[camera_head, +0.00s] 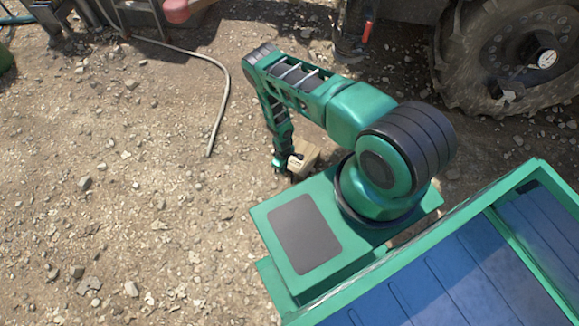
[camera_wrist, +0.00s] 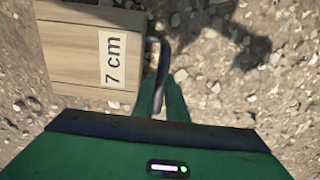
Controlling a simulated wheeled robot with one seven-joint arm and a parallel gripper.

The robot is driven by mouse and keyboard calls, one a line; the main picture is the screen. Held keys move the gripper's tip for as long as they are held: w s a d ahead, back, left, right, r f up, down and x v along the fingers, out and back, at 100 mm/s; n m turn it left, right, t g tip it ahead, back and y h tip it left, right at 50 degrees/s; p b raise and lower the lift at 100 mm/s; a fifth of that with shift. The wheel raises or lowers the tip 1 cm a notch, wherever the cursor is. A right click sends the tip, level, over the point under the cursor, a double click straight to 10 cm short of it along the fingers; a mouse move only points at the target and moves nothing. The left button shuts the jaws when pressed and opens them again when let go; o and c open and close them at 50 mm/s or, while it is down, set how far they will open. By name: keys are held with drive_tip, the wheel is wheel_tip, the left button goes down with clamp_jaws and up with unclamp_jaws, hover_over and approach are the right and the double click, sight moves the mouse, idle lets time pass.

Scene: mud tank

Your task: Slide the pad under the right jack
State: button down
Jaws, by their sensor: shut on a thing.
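The pad is a pale wooden block (camera_wrist: 75,45) with a "7 cm" label, at the upper left of the wrist view. It also shows small in the head view (camera_head: 306,153), just above the ground beside my arm's end or on it; I cannot tell which. My gripper (camera_wrist: 163,85) is shut at the pad's right side, where a dark curved loop shows between the fingers. In the head view my gripper (camera_head: 289,168) points down beside the pad.
A pale hose (camera_head: 222,100) lies on the gravel. A red-ended object (camera_head: 178,10) is at the top left. Stony ground at the left is open.

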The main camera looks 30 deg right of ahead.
drive_tip(key=shift+w+d, duration=1)
drive_tip(key=shift+d, duration=0.85)
drive_tip(key=shift+w+d, duration=1)
drive_tip(key=shift+d, duration=0.85)
drive_tip(key=shift+w+d, duration=1)
drive_tip(key=shift+d, duration=0.85)
drive_tip(key=w+d, duration=0.4)
drive_tip(key=d, duration=0.3)
drive_tip(key=w+d, duration=0.4)
drive_tip(key=d, duration=0.3)
drive_tip(key=c, duration=1.7)
unclamp_jaws()
drive_tip(key=shift+s, duration=0.1)
drive_tip(key=o, duration=0.4)
drive_tip(key=shift+s+a+f, duration=0.1)
